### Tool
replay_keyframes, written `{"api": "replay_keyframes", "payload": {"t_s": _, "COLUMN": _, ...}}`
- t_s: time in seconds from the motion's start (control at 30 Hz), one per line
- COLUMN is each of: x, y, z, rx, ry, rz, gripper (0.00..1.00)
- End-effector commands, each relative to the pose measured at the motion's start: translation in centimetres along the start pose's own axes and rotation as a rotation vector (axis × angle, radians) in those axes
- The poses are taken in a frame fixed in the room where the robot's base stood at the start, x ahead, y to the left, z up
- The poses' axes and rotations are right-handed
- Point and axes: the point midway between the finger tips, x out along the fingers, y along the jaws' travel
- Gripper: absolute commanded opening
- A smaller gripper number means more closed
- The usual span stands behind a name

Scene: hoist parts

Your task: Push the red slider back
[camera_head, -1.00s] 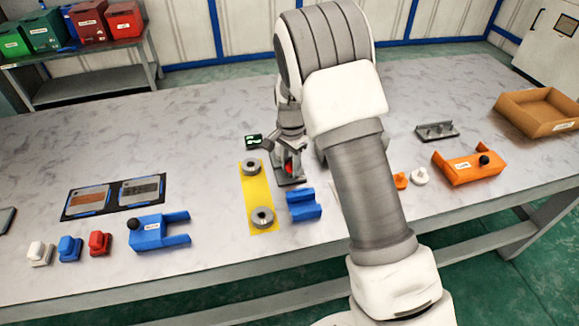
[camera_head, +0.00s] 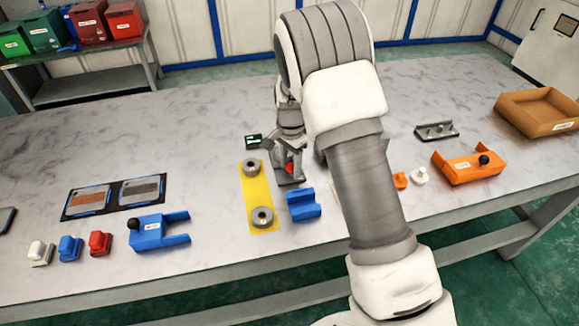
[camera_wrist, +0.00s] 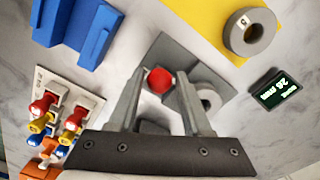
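The red slider shows as a round red knob (camera_wrist: 160,80) on a grey metal fixture (camera_wrist: 172,52) in the wrist view. In the head view the knob (camera_head: 289,168) is a small red spot, partly hidden by my gripper, on the fixture's dark base (camera_head: 291,181). My gripper (camera_wrist: 160,74) points down over the fixture, its two fingers apart with the knob between their tips. A narrow gap seems to show on each side of the knob; contact is not clear. In the head view my gripper (camera_head: 287,152) is right of the yellow strip.
A small green-lit display (camera_wrist: 276,91) stands close by. A yellow strip (camera_head: 257,190) with grey rings lies left of the fixture, and a blue block (camera_head: 303,205) in front. Coloured knobs (camera_wrist: 58,118) lie nearby. The table behind the fixture is mostly clear.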

Motion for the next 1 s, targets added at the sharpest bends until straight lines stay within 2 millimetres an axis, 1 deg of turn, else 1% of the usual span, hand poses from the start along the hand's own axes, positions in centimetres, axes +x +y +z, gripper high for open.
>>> {"api": "replay_keyframes", "payload": {"t_s": 0.13, "x": -0.2, "y": -0.2, "z": 0.0, "rx": -0.001, "ry": 0.002, "rz": -0.006, "gripper": 0.6}}
{"api": "replay_keyframes", "payload": {"t_s": 0.23, "x": -0.7, "y": -0.3, "z": 0.0, "rx": -0.001, "ry": 0.002, "rz": -0.007, "gripper": 0.6}}
{"api": "replay_keyframes", "payload": {"t_s": 1.0, "x": -6.1, "y": -0.1, "z": 0.0, "rx": -0.001, "ry": 0.0, "rz": -0.002, "gripper": 0.6}}
